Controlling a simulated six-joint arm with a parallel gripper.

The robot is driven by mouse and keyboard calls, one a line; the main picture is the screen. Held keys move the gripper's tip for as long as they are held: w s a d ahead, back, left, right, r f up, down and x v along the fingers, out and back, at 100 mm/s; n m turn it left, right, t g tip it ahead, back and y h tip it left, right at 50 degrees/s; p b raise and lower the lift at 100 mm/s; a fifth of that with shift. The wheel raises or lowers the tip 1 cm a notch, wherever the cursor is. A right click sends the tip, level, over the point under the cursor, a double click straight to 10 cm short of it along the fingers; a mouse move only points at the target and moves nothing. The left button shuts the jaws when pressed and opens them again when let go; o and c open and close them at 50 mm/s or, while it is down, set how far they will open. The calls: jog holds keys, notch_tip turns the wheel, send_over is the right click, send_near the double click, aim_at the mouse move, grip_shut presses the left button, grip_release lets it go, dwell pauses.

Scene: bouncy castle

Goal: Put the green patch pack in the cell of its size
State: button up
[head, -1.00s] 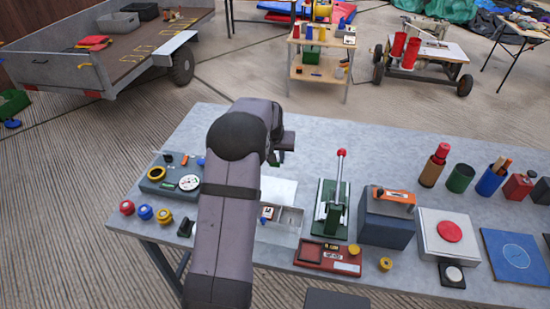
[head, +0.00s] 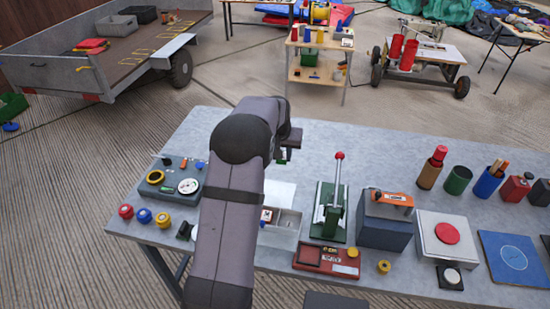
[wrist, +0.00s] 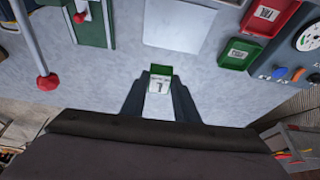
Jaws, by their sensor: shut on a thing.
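The green patch pack (wrist: 160,82), with a white label, is between the two dark fingers of my gripper (wrist: 160,95) in the wrist view. My gripper is shut on it and holds it over the grey table near a white sheet (wrist: 180,22). In the head view my gripper (head: 284,154) is small at the end of my arm, which hides much of it. The light grey tray with cells (head: 283,238) stands nearer than the sheet, partly behind my arm. Its cells' sizes are hard to compare from here.
A green lever press (head: 331,208) with a red knob stands right of the tray. A red labelled tray (wrist: 270,15), a green labelled tray (wrist: 238,54) and a panel with a dial (head: 173,178) lie on the other side. The far table strip is clear.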

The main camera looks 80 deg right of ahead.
jog(key=shift+m+g, duration=0.3)
jog(key=shift+m, duration=0.4)
jog(key=s+a+f, duration=0.1)
jog(key=a+f, duration=0.2)
jog(key=a, duration=0.2)
jog(key=s+a+f+b, duration=0.1)
jog(key=s+a+f, duration=0.1)
jog(key=a, duration=0.4)
jog(key=s+a+f, duration=0.2)
jog(key=a+f, duration=0.2)
jog(key=a, duration=0.1)
jog(key=shift+s+a+f, duration=0.1)
jog(key=shift+a+f, duration=0.05)
jog(key=shift+s+d+r+n, duration=0.15)
jog(key=shift+d+n, duration=0.05)
jog(key=shift+d, duration=0.3)
jog(key=shift+s+d+r+n, duration=0.1)
jog(key=shift+s+d+n, duration=0.1)
jog(key=shift+d, duration=0.3)
jog(key=shift+w+f, duration=0.1)
jog(key=shift+f, duration=0.05)
jog(key=shift+f+b, duration=1.65)
jog(key=o, duration=1.1)
